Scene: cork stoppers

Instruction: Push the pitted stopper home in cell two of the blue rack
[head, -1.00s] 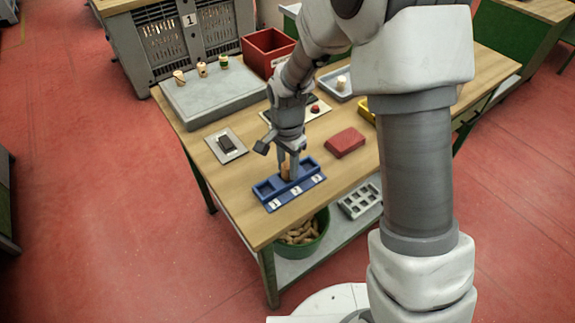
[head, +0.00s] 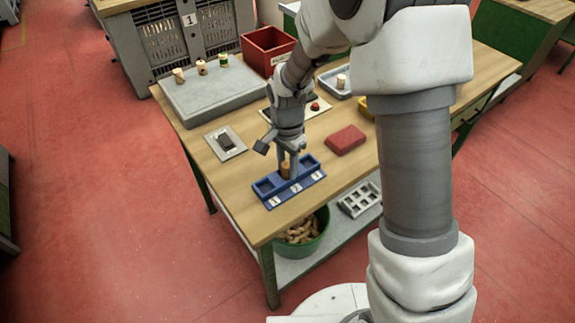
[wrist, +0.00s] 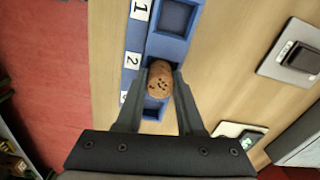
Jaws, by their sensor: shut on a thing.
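The blue rack (head: 266,190) lies near the front edge of the wooden table, its cells numbered 1, 2 and 3. In the wrist view the rack (wrist: 134,60) runs down the picture, with cell one empty at the top. The pitted stopper (wrist: 159,78), brown cork with dark pits on its end, is upright at cell two. It also shows in the head view (head: 285,170). My gripper (head: 289,172) points down with its fingers on either side of the stopper, shut on it. Its lower end is hidden, so how deep it sits cannot be told.
A grey slab (head: 215,98) at the back left bears three stoppers. A red bin (head: 268,50) stands behind it. A red block (head: 345,140) lies right of the rack. A switch plate (head: 225,143) lies to the left. A pale tray (head: 333,84) with one stopper is farther back.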

